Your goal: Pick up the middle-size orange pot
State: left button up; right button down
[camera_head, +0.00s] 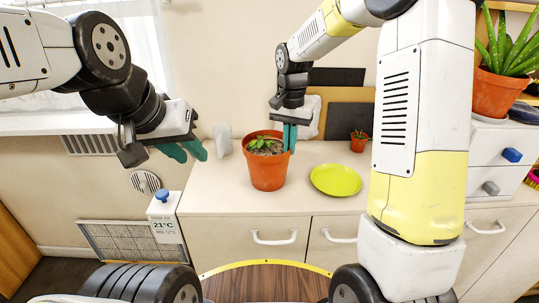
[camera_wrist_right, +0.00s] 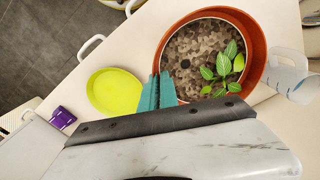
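The middle-size orange pot (camera_head: 268,174), with dark soil and a small green plant, stands upright on the counter. In the right wrist view the pot (camera_wrist_right: 255,50) is seen from above. My right gripper (camera_head: 290,138) reaches down at the pot's right rim. Its teal fingers (camera_wrist_right: 157,92) are close together with the pot's wall between them, one inside and one outside, and look shut on it. Part of the rim is hidden by the fingers. My left gripper (camera_head: 184,151) is empty, its fingers apart, left of the pot over the counter's left end.
A yellow-green saucer (camera_head: 336,180) lies right of the pot. A small orange pot (camera_head: 359,142) stands behind it. A large orange pot (camera_head: 497,93) sits on white drawers at right. A pale translucent jug (camera_head: 222,140) stands behind left of the pot; it also shows in the wrist view (camera_wrist_right: 290,74).

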jog(key=shift+d+r, duration=0.1)
jog(key=shift+r, duration=0.05)
jog(key=shift+r, duration=1.6)
jog(key=s+r, duration=0.1)
jog(key=s, duration=1.4)
jog(key=shift+s+d+r, duration=0.25)
jog(key=shift+s, duration=0.15)
